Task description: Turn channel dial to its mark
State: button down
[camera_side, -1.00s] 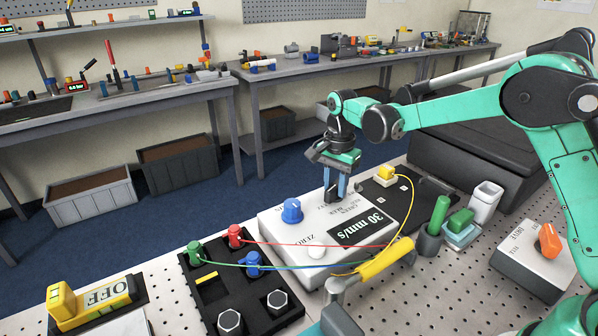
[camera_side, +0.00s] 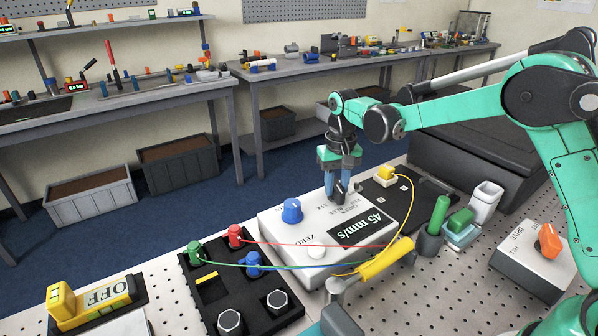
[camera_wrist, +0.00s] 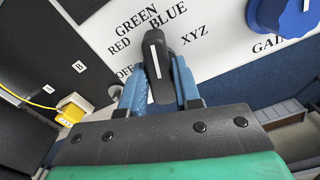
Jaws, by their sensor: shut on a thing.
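The channel dial (camera_wrist: 158,62) is a black knob with a white line, on the white box (camera_side: 290,245). Around it are the labels OFF, RED, GREEN, BLUE and XYZ. The white line points up in the wrist view, about between GREEN and BLUE. My gripper (camera_wrist: 162,80) is shut on the dial, with a blue finger on each side of it. In the side view my gripper (camera_side: 340,190) points down at the back of the box, and its fingers mostly hide the dial. The display (camera_side: 362,226) on the box reads 45 mm/s.
A blue gain knob (camera_side: 292,211) and a white zero button (camera_side: 317,251) are on the same box. A black panel with a yellow plug (camera_side: 386,172) lies close to the right. Red, green and blue wires run across the box front.

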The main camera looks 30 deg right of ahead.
aim_at(337, 184)
jog(key=n, duration=0.5)
jog(key=shift+d+n, duration=0.1)
jog(key=shift+n, duration=0.2)
jog(key=n, duration=0.9)
jog(key=shift+w+n, duration=0.1)
jog(key=shift+n, duration=0.3)
jog(key=n, duration=0.4)
jog(key=shift+n, duration=0.3)
jog(key=c, duration=0.6)
grip_release()
jog(key=shift+r, duration=2.85)
